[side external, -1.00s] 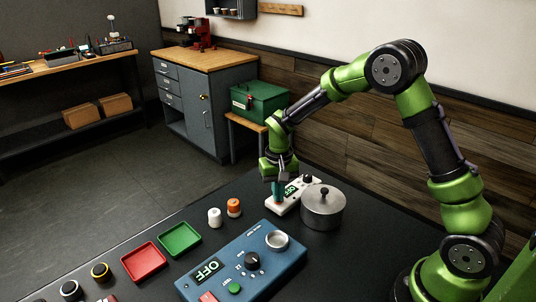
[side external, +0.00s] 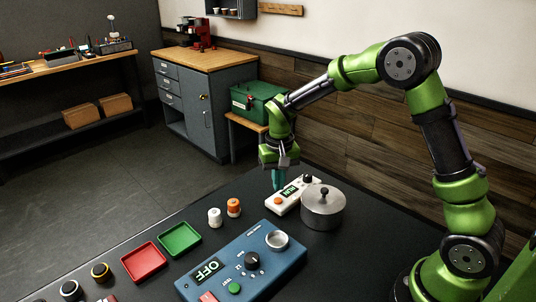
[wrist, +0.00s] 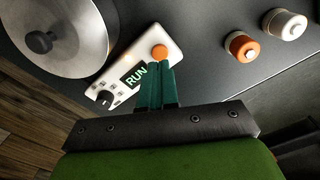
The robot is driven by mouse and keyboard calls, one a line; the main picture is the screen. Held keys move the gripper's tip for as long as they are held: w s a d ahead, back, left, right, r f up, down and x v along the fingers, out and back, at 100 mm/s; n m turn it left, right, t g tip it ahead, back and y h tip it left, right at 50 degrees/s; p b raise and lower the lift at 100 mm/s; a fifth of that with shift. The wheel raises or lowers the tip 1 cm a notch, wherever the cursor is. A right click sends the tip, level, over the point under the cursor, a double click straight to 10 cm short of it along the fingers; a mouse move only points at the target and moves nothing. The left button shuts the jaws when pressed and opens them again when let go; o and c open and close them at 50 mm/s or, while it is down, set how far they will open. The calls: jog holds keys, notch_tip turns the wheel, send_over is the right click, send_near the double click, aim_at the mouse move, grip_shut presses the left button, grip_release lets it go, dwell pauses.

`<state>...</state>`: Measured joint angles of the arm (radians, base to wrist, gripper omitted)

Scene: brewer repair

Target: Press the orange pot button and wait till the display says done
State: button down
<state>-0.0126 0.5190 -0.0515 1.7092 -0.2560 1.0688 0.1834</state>
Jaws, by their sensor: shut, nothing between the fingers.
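The orange pot button (side external: 278,201) sits at the near left end of a white control box (side external: 309,187). The box's small display (side external: 290,191) reads RUN in green, and RUN is also legible on it in the wrist view (wrist: 136,75). My gripper (side external: 277,187) is shut and empty, its teal fingers just above the orange button and apart from it. In the wrist view the fingertips (wrist: 157,66) lie just short of the orange button (wrist: 159,52). A lidded metal pot (side external: 323,208) stands right beside the box.
A blue panel (side external: 284,262) with a display reading OFF stands in front. Orange-and-white (side external: 233,207) and white (side external: 214,217) cylinders stand left of the box. Red (side external: 144,262) and green (side external: 180,239) trays lie farther left.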

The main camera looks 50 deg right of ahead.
aim_at(278, 199)
jog(key=shift+r, duration=0.25)
notch_tip(278, 199, up, 6)
jog(key=shift+f, duration=0.1)
dwell(0.6)
dwell(6.0)
jog(key=s+a+r+t, duration=0.1)
jog(key=s+r+t, duration=0.1)
jog(key=s, duration=0.4)
jog(key=s+a+r+n+t+y, duration=0.1)
jog(key=s+a+r+t, duration=0.1)
jog(key=s+r, duration=0.3)
jog(key=s+a+r+n+t+y, duration=0.1)
jog(key=s+r+t, duration=0.2)
jog(key=s, duration=0.6)
jog(key=shift+s+a+r, duration=0.2)
jog(key=shift+a+r, duration=0.05)
jog(key=shift+r, duration=0.15)
